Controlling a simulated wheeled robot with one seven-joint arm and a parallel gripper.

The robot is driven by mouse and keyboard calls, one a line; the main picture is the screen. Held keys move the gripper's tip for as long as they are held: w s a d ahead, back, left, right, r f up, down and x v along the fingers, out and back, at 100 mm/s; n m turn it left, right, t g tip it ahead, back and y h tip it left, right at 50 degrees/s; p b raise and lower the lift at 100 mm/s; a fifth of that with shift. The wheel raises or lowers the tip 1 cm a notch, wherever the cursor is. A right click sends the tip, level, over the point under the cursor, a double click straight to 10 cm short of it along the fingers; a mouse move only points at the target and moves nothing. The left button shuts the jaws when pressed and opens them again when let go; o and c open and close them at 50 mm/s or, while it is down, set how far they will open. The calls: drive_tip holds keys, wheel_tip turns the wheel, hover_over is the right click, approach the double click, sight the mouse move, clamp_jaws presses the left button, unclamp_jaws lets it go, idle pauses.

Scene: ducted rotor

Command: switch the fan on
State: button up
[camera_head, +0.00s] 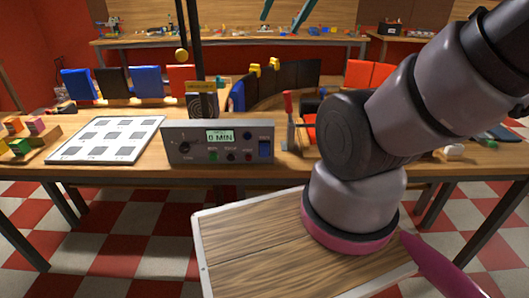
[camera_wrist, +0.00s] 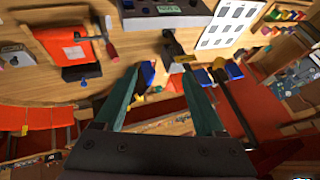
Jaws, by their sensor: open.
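A grey control box (camera_head: 220,155) stands on the table in the head view. Its display (camera_head: 220,136) reads 0 MIN. Its front has a dark dial (camera_head: 184,147) at left, small buttons and knobs, and a blue switch (camera_head: 264,149) at right. A dark panel with a spiral mark and yellow label (camera_head: 202,103), perhaps the fan, stands behind it. The box shows in part at the top of the wrist view (camera_wrist: 150,22). My gripper (camera_head: 279,22) is high above the table, beyond the box. Its teal fingers (camera_wrist: 162,75) are open and empty.
A white board with grey squares (camera_head: 106,139) lies left of the box, coloured blocks (camera_head: 22,135) farther left. A red-handled lever (camera_head: 288,107) stands right of the box. A black pole (camera_head: 194,40) rises behind.

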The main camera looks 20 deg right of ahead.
clamp_jaws()
idle(1.6)
